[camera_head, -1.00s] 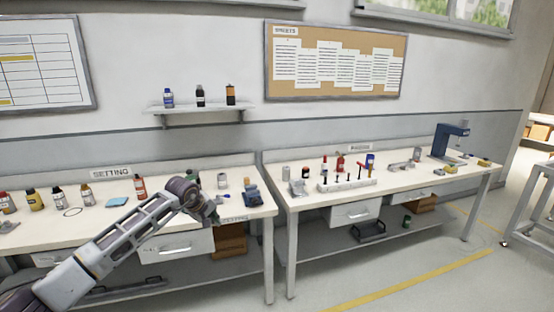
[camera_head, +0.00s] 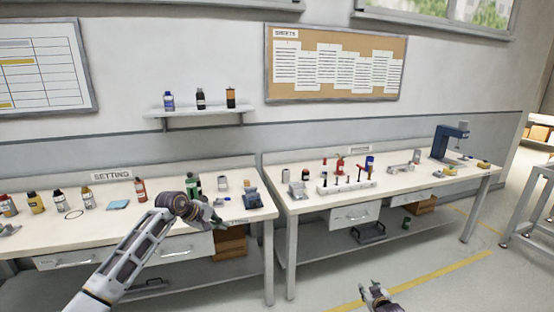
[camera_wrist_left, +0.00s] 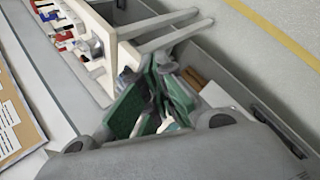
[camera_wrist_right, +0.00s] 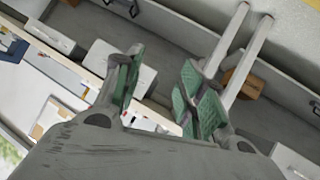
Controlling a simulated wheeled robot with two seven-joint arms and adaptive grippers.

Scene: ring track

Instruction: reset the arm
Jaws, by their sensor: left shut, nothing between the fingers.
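My left gripper (camera_head: 216,222) reaches over the front edge of the left workbench (camera_head: 70,232), in front of a green bottle (camera_head: 194,184). In the left wrist view its green-padded fingers (camera_wrist_left: 150,112) are together with nothing between them. My right gripper (camera_head: 374,292) is low at the bottom of the head view, in front of the right workbench (camera_head: 300,207) and above the floor. In the right wrist view its green-padded fingers (camera_wrist_right: 160,95) stand wide apart and empty.
The left bench carries several bottles, a blue pad (camera_head: 118,204) and a blue device (camera_head: 251,197). The right bench carries a white rack (camera_head: 345,185) and a blue press (camera_head: 448,143). A wall shelf (camera_head: 199,110) holds three bottles. Floor in front of the right bench is clear.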

